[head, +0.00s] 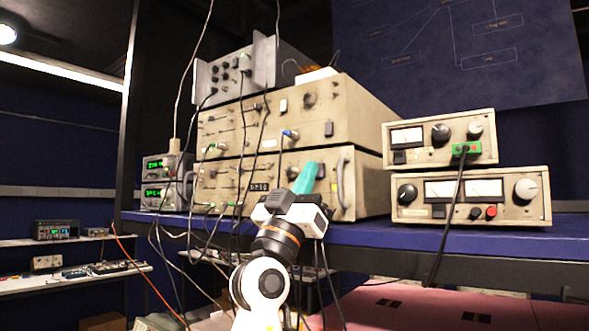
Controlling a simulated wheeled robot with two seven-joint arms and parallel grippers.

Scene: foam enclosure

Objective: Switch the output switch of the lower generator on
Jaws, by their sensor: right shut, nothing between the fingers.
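Two wide beige generators are stacked on the blue shelf, the upper generator (350,112) directly on the lower generator (232,182). The lower one's front has several knobs and small switches, cables plugged in at the left, and a handle (343,182) at its right edge. My right gripper (306,178) reaches up from the bottom centre. Its teal fingers are together and empty, in front of the right part of the lower panel. They hide part of that panel, and I cannot make out the output switch or its position, nor whether the fingers touch the panel. My left gripper is not visible.
Two beige meter units are stacked at the right, the upper unit (465,128) on the lower unit (518,212). Cables (242,145) hang across the left of the generators. The blue shelf (400,237) is clear along its front edge. Small green-display units (153,197) stand at left.

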